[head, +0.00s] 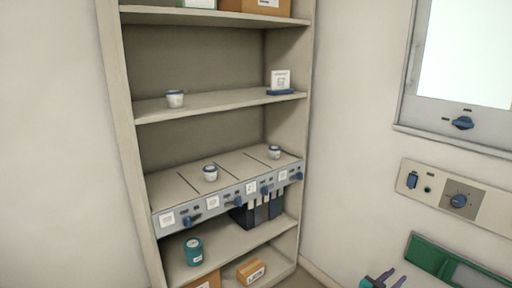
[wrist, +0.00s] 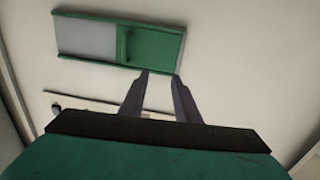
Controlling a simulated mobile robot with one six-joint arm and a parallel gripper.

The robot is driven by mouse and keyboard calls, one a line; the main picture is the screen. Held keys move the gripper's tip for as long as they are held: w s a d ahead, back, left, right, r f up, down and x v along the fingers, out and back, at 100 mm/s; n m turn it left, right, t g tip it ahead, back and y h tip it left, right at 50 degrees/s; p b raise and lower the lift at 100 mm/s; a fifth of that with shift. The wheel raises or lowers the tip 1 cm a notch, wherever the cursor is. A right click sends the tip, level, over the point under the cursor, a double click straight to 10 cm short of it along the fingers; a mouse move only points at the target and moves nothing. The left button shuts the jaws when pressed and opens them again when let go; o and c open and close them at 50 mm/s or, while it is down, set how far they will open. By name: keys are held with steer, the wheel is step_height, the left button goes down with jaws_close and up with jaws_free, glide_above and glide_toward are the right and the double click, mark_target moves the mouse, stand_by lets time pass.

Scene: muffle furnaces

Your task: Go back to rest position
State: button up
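My gripper (wrist: 160,95) shows in the wrist view as two dark fingers with a gap between them and nothing held. In the head view my gripper (head: 385,279) is at the bottom edge, right of the shelf, with only its end in sight. A green-framed panel (wrist: 155,46) lies beyond the fingertips in the wrist view, with a grey part on its left. In the head view a green panel (head: 422,252) is on the wall at the lower right, to the right of and above my gripper.
A beige shelf unit (head: 122,130) holds small white jars (head: 175,99), a row of units with blue knobs (head: 238,202), a teal container (head: 194,251) and boxes (head: 251,271). A windowed furnace front (head: 462,124) and a control panel (head: 443,192) are on the right. Bare wall separates them from the shelf.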

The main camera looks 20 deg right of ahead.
steer(key=w+a+f+n+t+y+p, duration=0.1)
steer(key=w+a+f+n+t+y, duration=0.25)
steer(key=w+a, duration=0.65)
steer(key=w+a+f+n+t+y+p, duration=0.1)
steer(key=w+a+f+n+t+y, duration=0.25)
steer(key=w+a, duration=0.65)
steer(key=s+a+f+n+y+p, duration=0.1)
steer(key=a+f+n+y, duration=0.3)
steer(key=a, duration=0.9)
steer(key=s+a+f+n+y+p, duration=0.15)
steer(key=a+f+y, duration=0.3)
steer(key=a, duration=0.85)
steer(key=s+a+f+n+g+y, duration=0.2)
steer(key=s+a+f+g, duration=0.25)
steer(key=s+a, duration=0.3)
steer(key=s+a+f+n+g+y, duration=0.1)
steer(key=s+a+f+n+g, duration=0.15)
steer(key=s+a+f, duration=0.45)
steer(key=s+d+r+m+g+h, duration=0.1)
steer(key=s+g, duration=0.8)
steer(key=s, duration=1.1)
steer(key=shift+s+d+r+m, duration=0.15)
steer(key=shift+d+r+m, duration=0.3)
steer(key=shift+r, duration=0.25)
